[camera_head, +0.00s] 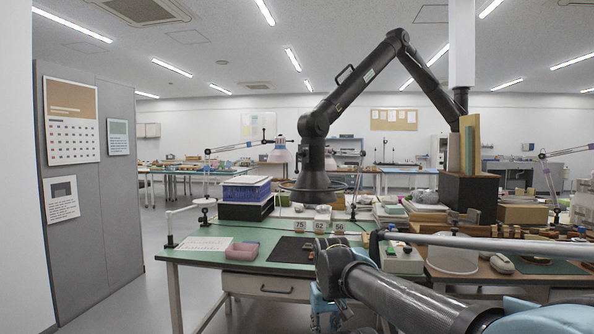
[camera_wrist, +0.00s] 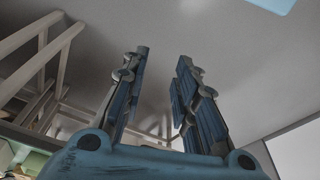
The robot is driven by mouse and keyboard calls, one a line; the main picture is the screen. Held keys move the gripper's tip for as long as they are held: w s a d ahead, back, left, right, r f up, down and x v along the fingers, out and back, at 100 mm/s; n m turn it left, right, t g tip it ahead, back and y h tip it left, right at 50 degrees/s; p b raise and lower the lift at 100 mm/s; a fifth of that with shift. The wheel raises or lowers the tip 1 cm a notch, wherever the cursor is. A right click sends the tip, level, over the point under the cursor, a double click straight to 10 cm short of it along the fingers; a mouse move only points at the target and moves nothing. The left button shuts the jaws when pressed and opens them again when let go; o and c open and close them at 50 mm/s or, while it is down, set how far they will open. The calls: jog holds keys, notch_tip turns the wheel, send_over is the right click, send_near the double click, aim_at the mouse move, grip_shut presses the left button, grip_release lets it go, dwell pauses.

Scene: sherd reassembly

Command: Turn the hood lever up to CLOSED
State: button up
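The black extraction hood (camera_head: 312,185) hangs from a jointed black duct arm (camera_head: 360,84) over the green workbench (camera_head: 215,262) in the head view. A small bracket-like handle (camera_head: 345,73) stands out from the duct arm. I cannot make out which part is the hood lever, nor any CLOSED marking. My gripper (camera_wrist: 163,55) shows in the wrist view with its two blue-grey fingers apart and nothing between them. It points at bare grey floor. In the head view my arm is low at the bench's front, well below the hood.
On the bench are a blue crate stack (camera_head: 247,190), a dark mat (camera_head: 290,250), a pink block (camera_head: 242,251) and number cards (camera_head: 319,226). A cluttered bench stands at right. A grey partition (camera_head: 92,190) stands at left, with open floor beside it. Bench framework (camera_wrist: 38,62) shows at the wrist view's left.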

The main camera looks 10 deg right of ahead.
jog(key=w+d+r+n+h, duration=0.4)
jog(key=w+d+r+n, duration=0.25)
jog(key=w+r, duration=0.4)
jog(key=n+t+h, duration=0.9)
jog(key=n+t, duration=0.1)
jog(key=n, duration=0.9)
send_near(297, 169)
jog(key=shift+n, duration=0.25)
jog(key=x, duration=0.3)
jog(key=r+x, duration=0.1)
jog(key=x, duration=0.6)
jog(key=shift+w+r, duration=0.3)
jog(key=shift+w, duration=0.1)
jog(key=shift+h, duration=0.3)
grip_shut()
